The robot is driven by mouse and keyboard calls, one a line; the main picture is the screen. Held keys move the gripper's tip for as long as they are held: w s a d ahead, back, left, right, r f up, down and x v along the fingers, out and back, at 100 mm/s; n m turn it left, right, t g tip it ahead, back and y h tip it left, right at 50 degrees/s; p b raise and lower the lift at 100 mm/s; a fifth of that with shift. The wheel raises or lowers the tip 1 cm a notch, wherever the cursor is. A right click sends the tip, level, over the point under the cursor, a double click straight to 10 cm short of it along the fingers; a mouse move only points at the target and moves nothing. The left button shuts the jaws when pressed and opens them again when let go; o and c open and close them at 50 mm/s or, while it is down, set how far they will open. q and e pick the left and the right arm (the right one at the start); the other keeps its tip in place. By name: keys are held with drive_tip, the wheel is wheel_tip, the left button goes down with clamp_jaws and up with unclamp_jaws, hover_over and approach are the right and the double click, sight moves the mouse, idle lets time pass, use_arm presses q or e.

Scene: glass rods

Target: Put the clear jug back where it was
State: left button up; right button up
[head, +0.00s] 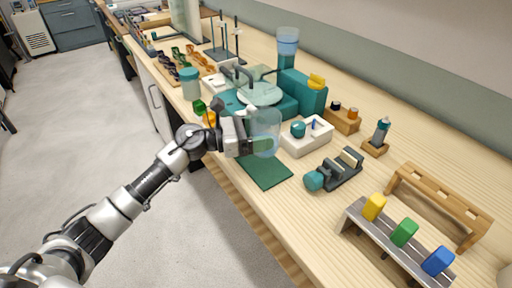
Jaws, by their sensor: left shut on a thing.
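The clear jug (266,124) is a see-through, pale blue vessel near the front edge of the bench in the head view. My left gripper (250,140) comes in from the left and is shut on the jug's near left side. The jug is upright, over or just behind the dark green mat (265,172). I cannot tell whether its base touches anything. My right gripper is not in view.
A teal machine (305,92) stands behind the jug. A white tray (307,136) is close on its right. A teal-lidded jar (190,82) stands to the left. A slatted rack (400,238) with coloured blocks is at front right. The mat looks bare.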

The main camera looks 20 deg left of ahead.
use_arm(q)
drive_tip(key=shift+w+a+f, duration=0.4)
drive_tip(key=shift+w+a, duration=0.1)
drive_tip(key=shift+w, duration=0.05)
drive_tip(key=shift+w+a+f, duration=0.25)
drive_tip(key=shift+a+f, duration=0.1)
wheel_tip(320, 180, down, 4)
drive_tip(key=shift+r, duration=0.1)
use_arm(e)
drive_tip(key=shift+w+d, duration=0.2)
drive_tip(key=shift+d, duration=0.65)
use_arm(q)
drive_tip(key=o, duration=1)
drive_tip(key=shift+o, duration=0.2)
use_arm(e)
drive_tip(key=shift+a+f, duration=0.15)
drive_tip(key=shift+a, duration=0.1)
